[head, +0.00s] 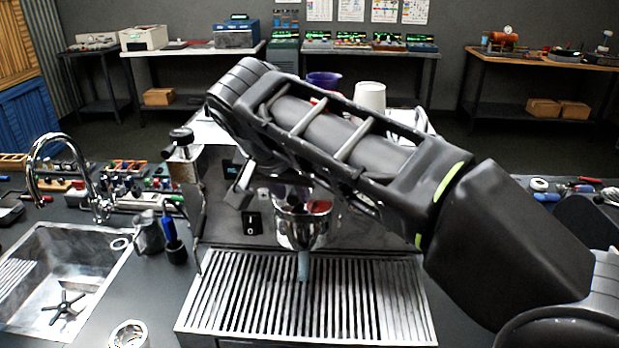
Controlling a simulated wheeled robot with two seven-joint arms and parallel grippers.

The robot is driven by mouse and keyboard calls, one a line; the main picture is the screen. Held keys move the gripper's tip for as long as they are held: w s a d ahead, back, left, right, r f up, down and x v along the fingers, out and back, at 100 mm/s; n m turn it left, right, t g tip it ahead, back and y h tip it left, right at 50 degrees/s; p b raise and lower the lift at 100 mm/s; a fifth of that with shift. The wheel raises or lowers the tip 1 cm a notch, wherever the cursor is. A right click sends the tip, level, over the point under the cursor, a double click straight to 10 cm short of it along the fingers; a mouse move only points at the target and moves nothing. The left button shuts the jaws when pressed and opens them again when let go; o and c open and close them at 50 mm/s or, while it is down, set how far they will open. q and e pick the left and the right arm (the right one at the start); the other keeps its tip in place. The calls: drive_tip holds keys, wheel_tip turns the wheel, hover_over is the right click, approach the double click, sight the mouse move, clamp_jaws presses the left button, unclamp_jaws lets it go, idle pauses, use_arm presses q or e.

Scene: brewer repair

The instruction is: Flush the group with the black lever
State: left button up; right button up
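The espresso machine stands in the middle, partly hidden behind my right arm. Its shiny round group (302,218) hangs over the slatted drip tray (300,325). A short pale blue-grey column (303,266), which looks like water, runs down from the group toward the tray. My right arm crosses from the lower right, and my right gripper (241,187) points down at the machine's front, left of the group. Its fingertips are too unclear to tell open from shut. I cannot make out the black lever; the arm may hide it. My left gripper is not in view.
A black knob (181,136) tops a metal fitting on the machine's left, with a wand below. A black rocker switch (252,222) is on the front. A sink (62,275) with a curved tap (62,150) lies left.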

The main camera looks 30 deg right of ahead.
drive_tip(key=shift+w+a+m, duration=0.1)
drive_tip(key=shift+m, duration=0.2)
drive_tip(key=shift+w+m+g, duration=0.15)
drive_tip(key=shift+m+g, duration=0.15)
drive_tip(key=shift+w+a+h, duration=0.15)
drive_tip(key=shift+a+h, duration=0.1)
drive_tip(key=shift+h, duration=0.05)
idle(2.4)
drive_tip(key=shift+s+d+n, duration=0.4)
drive_tip(key=shift+s+n, duration=0.1)
drive_tip(key=shift+n, duration=0.1)
